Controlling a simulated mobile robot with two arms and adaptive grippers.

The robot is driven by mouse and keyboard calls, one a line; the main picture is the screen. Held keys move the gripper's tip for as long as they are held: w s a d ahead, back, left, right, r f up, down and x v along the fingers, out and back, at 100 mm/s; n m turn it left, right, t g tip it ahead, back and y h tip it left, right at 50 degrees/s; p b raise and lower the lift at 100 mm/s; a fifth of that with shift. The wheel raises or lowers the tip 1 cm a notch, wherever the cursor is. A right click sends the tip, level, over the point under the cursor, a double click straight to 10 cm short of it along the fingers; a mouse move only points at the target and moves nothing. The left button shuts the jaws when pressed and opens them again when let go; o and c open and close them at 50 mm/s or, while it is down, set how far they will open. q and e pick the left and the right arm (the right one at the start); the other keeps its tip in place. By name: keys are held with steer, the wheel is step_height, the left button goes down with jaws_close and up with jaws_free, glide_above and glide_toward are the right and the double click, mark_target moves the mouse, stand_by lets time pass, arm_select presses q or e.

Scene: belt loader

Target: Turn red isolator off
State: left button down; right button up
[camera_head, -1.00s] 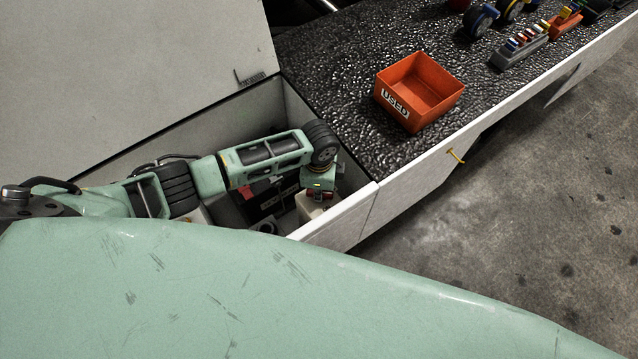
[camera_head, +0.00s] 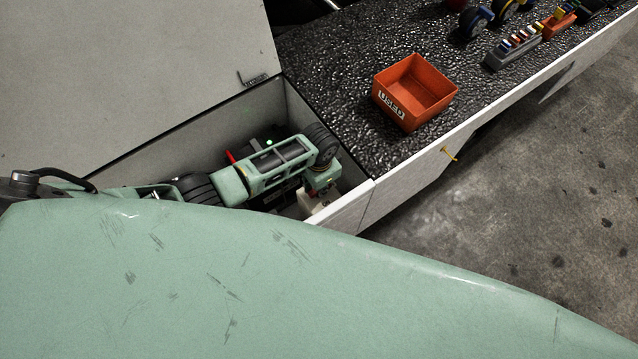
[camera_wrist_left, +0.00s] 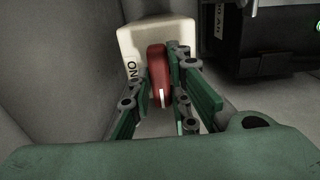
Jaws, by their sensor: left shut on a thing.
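The red isolator handle (camera_wrist_left: 158,76) stands on a cream housing (camera_wrist_left: 150,38) in the left wrist view. The letters ON show on the housing, left of the handle. A white mark shows on the handle's near end. My left gripper (camera_wrist_left: 160,92) is shut on the red handle, with one finger on each side. In the head view my left gripper (camera_head: 318,192) reaches down into the open white compartment beside the cream housing (camera_head: 312,208), and the arm hides most of it. My right gripper is not in view.
The compartment holds a black unit (camera_wrist_left: 265,40) with a green light, right of the isolator in the wrist view. Compartment walls stand close around the arm. An orange USED bin (camera_head: 412,92) sits on the black textured top, with a tool rack (camera_head: 512,50) farther right.

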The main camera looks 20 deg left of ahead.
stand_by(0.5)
arm_select(q)
steer(key=c, duration=1.6)
jaws_free()
steer(key=shift+c, duration=0.2)
step_height(320, 180, up, 12)
